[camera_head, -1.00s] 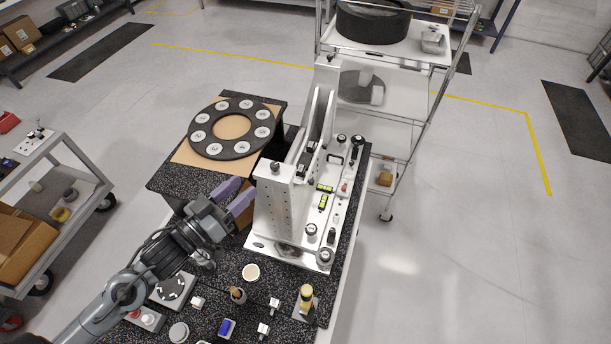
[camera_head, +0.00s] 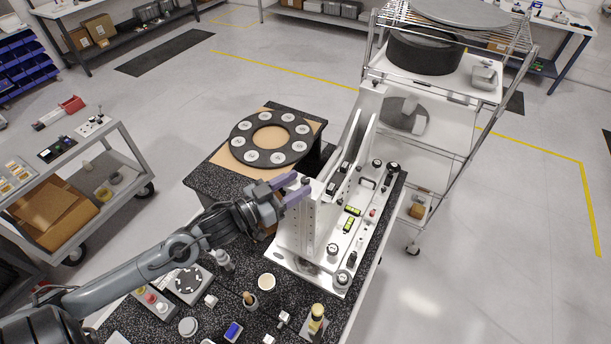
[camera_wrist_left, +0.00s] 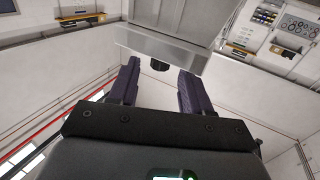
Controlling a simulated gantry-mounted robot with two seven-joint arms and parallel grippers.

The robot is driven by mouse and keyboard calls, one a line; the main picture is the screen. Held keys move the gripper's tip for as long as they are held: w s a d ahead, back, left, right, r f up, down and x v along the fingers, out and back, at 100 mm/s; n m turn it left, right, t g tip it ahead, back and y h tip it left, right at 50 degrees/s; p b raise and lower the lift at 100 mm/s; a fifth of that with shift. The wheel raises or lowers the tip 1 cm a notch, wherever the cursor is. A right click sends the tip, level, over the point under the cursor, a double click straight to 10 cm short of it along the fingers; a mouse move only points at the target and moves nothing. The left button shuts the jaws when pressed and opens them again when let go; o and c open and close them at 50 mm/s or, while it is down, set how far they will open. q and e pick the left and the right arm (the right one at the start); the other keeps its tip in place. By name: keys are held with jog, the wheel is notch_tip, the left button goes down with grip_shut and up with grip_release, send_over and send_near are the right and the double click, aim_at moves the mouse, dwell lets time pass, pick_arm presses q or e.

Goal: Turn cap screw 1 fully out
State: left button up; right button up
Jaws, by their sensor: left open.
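The mirror fixture (camera_head: 291,228) stands on the black speckled table, with a pale metal post at its near left end. In the left wrist view, a small black cap screw (camera_wrist_left: 160,66) sticks out of the pale metal block (camera_wrist_left: 165,45). My left gripper (camera_head: 297,187) has its purple fingers at the top of the post in the head view. In the left wrist view, the open fingers (camera_wrist_left: 158,78) stand on either side of the screw, with gaps visible. I cannot read which number the screw has. My right gripper is not in view.
A black ring with pale discs (camera_head: 241,144) lies on a brown board behind my left gripper. A wooden-handled tool (camera_head: 249,298), a white cup (camera_head: 267,282) and a yellow-topped item (camera_head: 317,314) stand in front of the fixture. A wire-shelf cart (camera_head: 444,135) stands behind.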

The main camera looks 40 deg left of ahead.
aim_at(301, 181)
pick_arm(q)
jog(key=shift+p+x, duration=0.35)
jog(key=shift+x, duration=1.4)
grip_shut()
